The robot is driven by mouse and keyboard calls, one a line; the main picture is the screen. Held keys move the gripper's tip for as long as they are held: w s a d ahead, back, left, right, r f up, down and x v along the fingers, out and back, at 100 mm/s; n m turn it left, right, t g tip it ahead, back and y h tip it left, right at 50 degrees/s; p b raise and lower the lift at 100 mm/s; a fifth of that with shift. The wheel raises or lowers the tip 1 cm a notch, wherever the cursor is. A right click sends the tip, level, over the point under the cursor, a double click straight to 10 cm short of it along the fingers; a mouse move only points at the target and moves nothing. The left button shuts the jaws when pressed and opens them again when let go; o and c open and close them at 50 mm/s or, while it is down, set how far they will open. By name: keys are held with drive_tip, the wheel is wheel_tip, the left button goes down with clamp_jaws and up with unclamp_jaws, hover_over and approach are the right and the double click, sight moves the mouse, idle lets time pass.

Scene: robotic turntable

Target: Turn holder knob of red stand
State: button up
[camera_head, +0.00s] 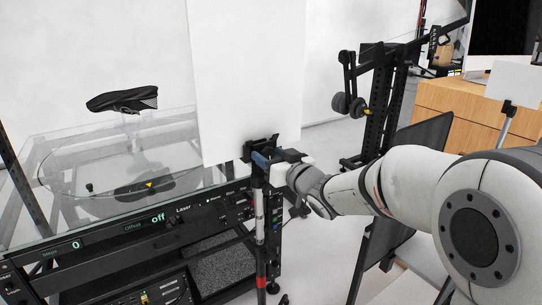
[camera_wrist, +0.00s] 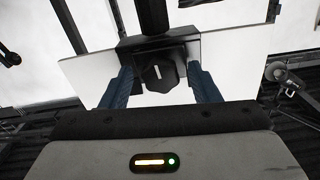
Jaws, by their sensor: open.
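The red stand (camera_head: 261,271) is a thin upright pole with a red section low down, in front of the rack in the head view. A large white panel (camera_head: 247,70) is at its top, with a black holder (camera_head: 261,146) at the panel's lower edge. The holder knob (camera_wrist: 159,76) is black and faceted, with a short, nearly upright white mark. My gripper (camera_wrist: 162,80) is open, its blue fingers on either side of the knob with gaps showing. How deep the fingers reach is unclear. In the head view my gripper (camera_head: 273,158) is at the holder and partly hides it.
A glass turntable (camera_head: 85,170) with a black shoe (camera_head: 122,98) above it stands at left, over a black rack with displays (camera_head: 158,219). A black post (camera_head: 381,115) with a mounted arm stands behind. A wooden cabinet (camera_head: 440,97) is at right.

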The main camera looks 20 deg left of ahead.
drive_tip(key=c, duration=1)
